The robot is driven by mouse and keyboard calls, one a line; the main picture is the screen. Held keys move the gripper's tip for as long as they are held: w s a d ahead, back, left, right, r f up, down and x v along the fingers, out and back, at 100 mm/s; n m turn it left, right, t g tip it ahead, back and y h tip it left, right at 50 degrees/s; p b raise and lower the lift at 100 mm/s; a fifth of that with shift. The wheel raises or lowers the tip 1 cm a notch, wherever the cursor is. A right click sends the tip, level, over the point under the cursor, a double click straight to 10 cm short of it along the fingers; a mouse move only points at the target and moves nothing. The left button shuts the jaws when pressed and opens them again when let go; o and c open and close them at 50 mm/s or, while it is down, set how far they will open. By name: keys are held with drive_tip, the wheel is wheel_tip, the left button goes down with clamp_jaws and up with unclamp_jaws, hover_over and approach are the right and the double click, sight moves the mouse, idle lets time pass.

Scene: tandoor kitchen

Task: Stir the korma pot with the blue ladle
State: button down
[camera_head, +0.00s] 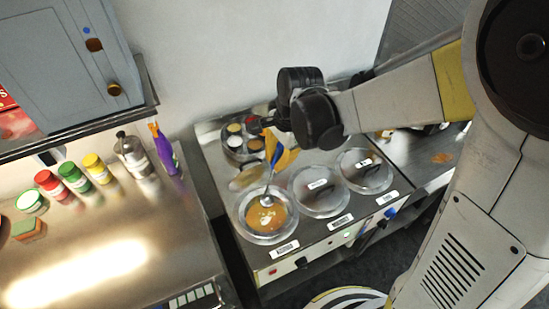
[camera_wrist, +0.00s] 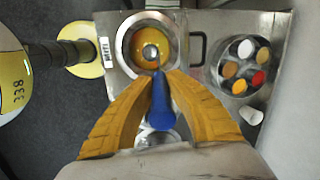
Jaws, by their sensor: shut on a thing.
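My gripper (camera_head: 281,150) is shut on the blue handle of the ladle (camera_head: 271,146). In the wrist view the blue ladle (camera_wrist: 160,108) stands between the two yellow fingers of my gripper (camera_wrist: 157,76). The ladle points down, and its metal bowl (camera_head: 266,200) is in or just over the orange-brown korma in the open pot (camera_head: 250,235). In the wrist view the pot (camera_wrist: 124,48) shows a round metal ladle bowl near its middle. I cannot tell how deep the bowl sits.
Two lidded pots (camera_head: 318,191) (camera_head: 364,171) stand right of the open pot on the steel counter. A round spice tin (camera_wrist: 242,92) lies behind it. Bottles, jars (camera_head: 73,176) and a purple item (camera_head: 164,150) line the left counter, whose front is clear.

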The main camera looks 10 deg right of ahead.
drive_tip(key=s+d+b+x, duration=0.1)
drive_tip(key=b+x, duration=0.6)
drive_tip(key=x, duration=0.1)
drive_tip(key=d+b+x, duration=0.2)
drive_tip(key=b+x, duration=0.5)
drive_tip(key=x, duration=0.2)
drive_tip(key=shift+s+a+f+b, duration=0.25)
drive_tip(key=shift+f+b, duration=0.05)
drive_tip(key=shift+f, duration=0.15)
drive_tip(key=shift+s, duration=0.15)
idle(0.4)
